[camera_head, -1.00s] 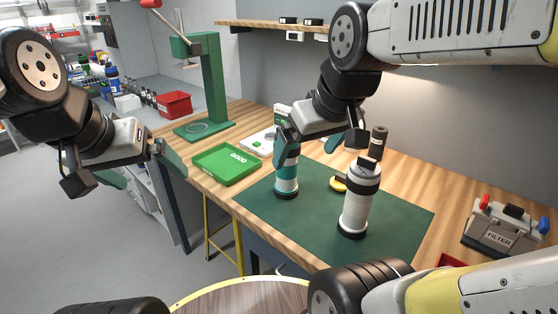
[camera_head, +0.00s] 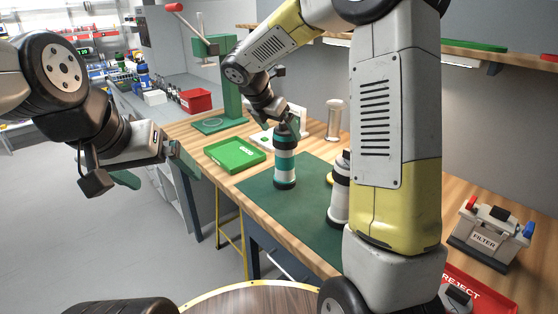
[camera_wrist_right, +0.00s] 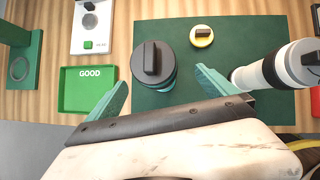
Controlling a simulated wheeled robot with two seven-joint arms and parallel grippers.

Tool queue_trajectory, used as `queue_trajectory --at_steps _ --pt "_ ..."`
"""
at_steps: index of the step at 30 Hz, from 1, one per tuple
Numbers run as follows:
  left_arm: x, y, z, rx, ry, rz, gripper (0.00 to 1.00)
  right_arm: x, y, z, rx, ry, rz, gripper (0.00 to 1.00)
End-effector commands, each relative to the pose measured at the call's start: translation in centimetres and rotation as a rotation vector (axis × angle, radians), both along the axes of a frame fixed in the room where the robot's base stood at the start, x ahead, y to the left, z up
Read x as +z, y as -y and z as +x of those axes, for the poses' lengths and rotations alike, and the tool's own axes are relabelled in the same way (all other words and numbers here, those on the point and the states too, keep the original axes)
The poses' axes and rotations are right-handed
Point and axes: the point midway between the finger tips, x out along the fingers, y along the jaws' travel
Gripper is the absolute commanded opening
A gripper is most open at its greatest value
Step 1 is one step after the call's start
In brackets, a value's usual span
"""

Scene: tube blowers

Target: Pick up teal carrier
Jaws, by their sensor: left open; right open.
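The teal carrier (camera_head: 285,167), a teal and white cylinder with dark bands, stands upright on the dark green mat (camera_head: 262,197). In the right wrist view, the carrier (camera_wrist_right: 166,80) shows its dark cap with a raised grip from above. My right gripper (camera_head: 288,122) is open at the carrier's top in the head view. In the wrist view, its green fingers (camera_wrist_right: 160,86) are spread on either side of the carrier, and I cannot tell whether they touch it. My left gripper (camera_head: 156,167) is open and empty, off the table's left side.
A white carrier (camera_head: 338,203) stands on the mat, partly hidden by my right arm; it also shows at right in the wrist view (camera_wrist_right: 270,70). A yellow round piece (camera_wrist_right: 201,36) lies nearby. The green GOOD tray (camera_head: 235,155), green stand (camera_head: 232,90) and FILTER box (camera_head: 487,238) are around.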

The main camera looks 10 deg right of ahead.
Motion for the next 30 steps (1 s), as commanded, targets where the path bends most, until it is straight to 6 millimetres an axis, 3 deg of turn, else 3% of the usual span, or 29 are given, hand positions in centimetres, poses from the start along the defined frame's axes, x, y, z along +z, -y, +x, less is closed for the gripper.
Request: queue_trajectory --at_steps 15,23,30 --pt "0.0 0.0 0.0 0.0 0.0 0.0 0.97 -4.9 2.3 3.2 -0.005 -0.001 0.003 0.97" --pt "0.0 0.0 0.0 0.0 0.0 0.0 0.97 -5.3 2.5 3.5 -0.005 0.001 0.004 0.97" --pt "0.0 0.0 0.0 0.0 0.0 0.0 0.97 -5.3 2.5 3.4 -0.005 0.001 0.004 0.52"
